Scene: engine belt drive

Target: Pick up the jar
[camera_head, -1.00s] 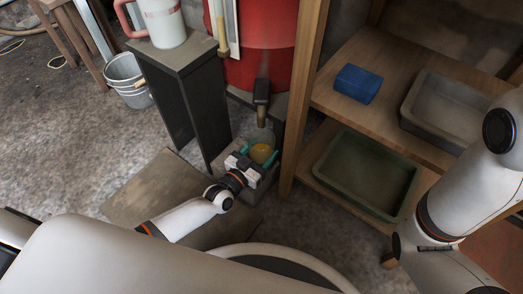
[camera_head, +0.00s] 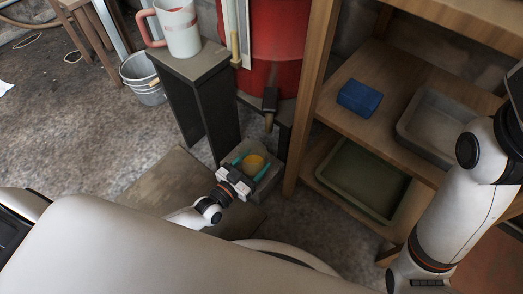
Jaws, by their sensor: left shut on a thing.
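The jar (camera_head: 254,163), small and yellow-topped, is at the low grey block below the red drum's spout. My left gripper (camera_head: 252,164) reaches it from the lower left, with a teal fingertip on either side of the jar. It is shut on the jar. The jar's lower part is partly hidden, so I cannot tell whether it touches the block. My right arm comes in at the right edge, and its gripper is out of view.
The red drum (camera_head: 274,50) and its spout (camera_head: 269,101) stand just above the jar. A dark stand (camera_head: 208,62) with a white pitcher (camera_head: 180,28) is at the left. A wooden shelf with a blue box (camera_head: 359,98), grey tray (camera_head: 402,126) and green tray (camera_head: 347,196) is at the right.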

